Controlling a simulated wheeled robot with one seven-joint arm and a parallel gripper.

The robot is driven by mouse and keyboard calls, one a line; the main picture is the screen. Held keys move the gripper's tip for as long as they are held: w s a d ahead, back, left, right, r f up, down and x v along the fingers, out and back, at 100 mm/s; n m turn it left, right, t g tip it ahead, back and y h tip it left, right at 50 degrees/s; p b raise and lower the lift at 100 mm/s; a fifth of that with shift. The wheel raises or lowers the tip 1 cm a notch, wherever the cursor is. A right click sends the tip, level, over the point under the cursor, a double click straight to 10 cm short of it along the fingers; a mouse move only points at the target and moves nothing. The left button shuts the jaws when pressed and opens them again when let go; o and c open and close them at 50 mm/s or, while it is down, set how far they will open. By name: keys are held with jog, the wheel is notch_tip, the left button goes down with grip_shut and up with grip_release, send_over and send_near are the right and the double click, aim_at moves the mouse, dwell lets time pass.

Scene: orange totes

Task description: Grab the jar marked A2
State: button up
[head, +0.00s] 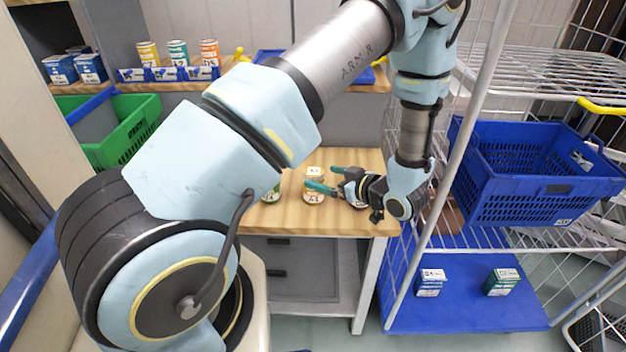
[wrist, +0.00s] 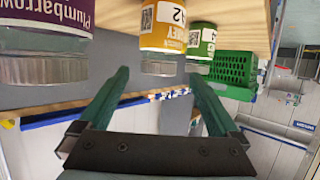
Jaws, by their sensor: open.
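The yellow jar marked A2 (wrist: 163,32) has a silver lid and shows upside down in the wrist view. It stands upright on the wooden table in the head view (head: 314,195). My gripper (head: 321,177) is open, with its green fingers pointing left toward this jar. In the wrist view the fingertips (wrist: 160,75) lie to either side of the jar's lid in the picture. The jar appears beyond the fingertips, and nothing is held. I cannot tell the exact gap.
A purple-labelled jar (wrist: 45,35) is close on the left in the wrist view. A green-labelled jar (wrist: 201,42) stands on the other side of the yellow jar. A blue crate (head: 520,205) sits on the wire rack at right. A green tote (head: 125,135) is at left.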

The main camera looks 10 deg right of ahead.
aim_at(307, 173)
jog(key=p+x, duration=0.3)
jog(key=x, duration=0.5)
jog(key=shift+w+f, duration=0.15)
jog(key=shift+w, duration=0.05)
jog(key=shift+c, duration=0.3)
grip_shut()
dwell(0.4)
